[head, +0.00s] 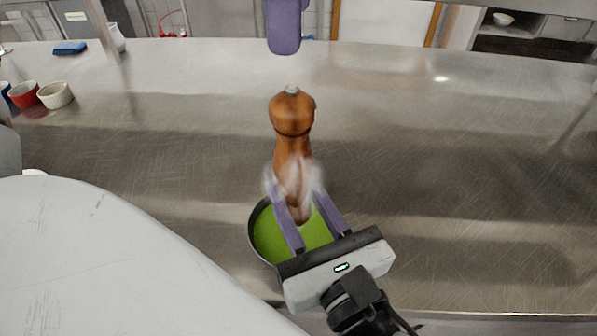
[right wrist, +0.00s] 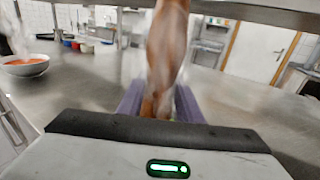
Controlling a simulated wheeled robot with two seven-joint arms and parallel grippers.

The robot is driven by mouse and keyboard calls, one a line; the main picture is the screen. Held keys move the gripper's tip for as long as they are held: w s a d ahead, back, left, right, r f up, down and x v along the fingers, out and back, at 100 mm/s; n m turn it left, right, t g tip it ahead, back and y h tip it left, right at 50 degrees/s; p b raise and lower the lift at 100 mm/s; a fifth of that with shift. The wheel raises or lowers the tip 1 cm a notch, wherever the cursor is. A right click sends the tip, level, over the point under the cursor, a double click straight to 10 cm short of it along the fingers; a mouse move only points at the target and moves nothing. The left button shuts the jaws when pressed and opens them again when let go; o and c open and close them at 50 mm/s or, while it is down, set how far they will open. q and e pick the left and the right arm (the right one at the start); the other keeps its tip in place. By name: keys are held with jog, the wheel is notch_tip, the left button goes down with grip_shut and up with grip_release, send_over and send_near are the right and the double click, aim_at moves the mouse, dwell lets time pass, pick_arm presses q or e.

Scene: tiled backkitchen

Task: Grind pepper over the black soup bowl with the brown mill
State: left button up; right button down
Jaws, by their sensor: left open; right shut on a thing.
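The brown wooden pepper mill (head: 292,116) stands upright over the black bowl (head: 256,256) of green soup. Its lower part is blurred by pale steam, so any gap to the soup is unclear. My right gripper (head: 306,205) reaches in from the lower right, its purple fingers shut on the mill's lower body. The mill (right wrist: 167,50) also rises between the fingers in the right wrist view. At the top edge of the head view hangs a purple finger of my left gripper (head: 284,28), beyond the mill in the picture; the rest is cut off. It is open and apart from the mill.
Small red (head: 24,94) and white (head: 55,94) cups stand at the far left of the steel counter (head: 440,170), with a blue sponge-like block (head: 69,47) behind. A white bowl of red soup (right wrist: 25,66) shows in the right wrist view. The counter right of the mill is clear.

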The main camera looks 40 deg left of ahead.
aim_at(292, 99)
pick_arm(q)
jog(key=n, duration=0.8)
jog(key=shift+f, duration=4.1)
jog(key=shift+f, duration=0.1)
jog(key=shift+f, duration=1.9)
